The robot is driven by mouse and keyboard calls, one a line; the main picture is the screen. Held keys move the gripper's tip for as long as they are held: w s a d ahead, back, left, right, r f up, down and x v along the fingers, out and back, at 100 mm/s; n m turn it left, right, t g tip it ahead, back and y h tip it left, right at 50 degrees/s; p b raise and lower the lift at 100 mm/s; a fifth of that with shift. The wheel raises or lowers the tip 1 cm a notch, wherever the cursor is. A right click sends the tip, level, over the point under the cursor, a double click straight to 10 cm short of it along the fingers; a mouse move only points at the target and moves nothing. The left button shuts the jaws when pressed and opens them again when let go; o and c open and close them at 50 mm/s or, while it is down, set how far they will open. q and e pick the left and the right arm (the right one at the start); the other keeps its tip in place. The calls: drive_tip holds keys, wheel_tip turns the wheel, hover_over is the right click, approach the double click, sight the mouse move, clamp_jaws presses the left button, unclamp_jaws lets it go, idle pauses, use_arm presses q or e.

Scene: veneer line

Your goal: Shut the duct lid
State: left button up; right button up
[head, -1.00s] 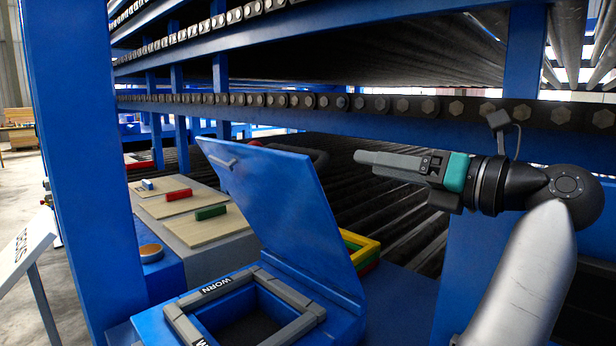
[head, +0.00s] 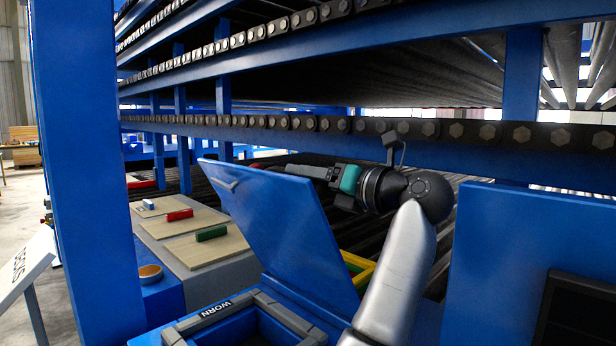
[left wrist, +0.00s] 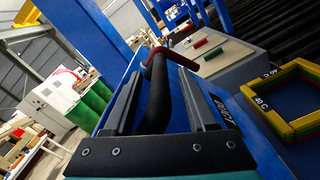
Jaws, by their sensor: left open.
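The duct lid (head: 285,225) is a blue panel standing open and tilted over a blue box in the head view, with a small grey piece near its top. In the left wrist view a blue surface labelled DUCT (left wrist: 224,108) lies under my gripper, and a black bar handle with a red end (left wrist: 158,95) rises there. My left gripper (head: 305,172) points left behind the lid's upper edge. Its fingers (left wrist: 160,75) are open, with the bar appearing between them, not clamped. The bar's mounting is partly hidden. My right gripper is not in view.
A grey-rimmed opening labelled WORN (head: 215,308) lies below the lid. Yellow, green and red frames (left wrist: 285,95) stand beside it. Boards with coloured blocks (head: 205,240) lie behind. A blue post (head: 85,170) and roller rack rails (head: 360,125) bound the space.

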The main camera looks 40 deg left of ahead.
use_arm(q)
drive_tip(key=shift+a, duration=0.25)
drive_tip(key=c, duration=0.9)
clamp_jaws()
drive_tip(key=shift+f, duration=0.2)
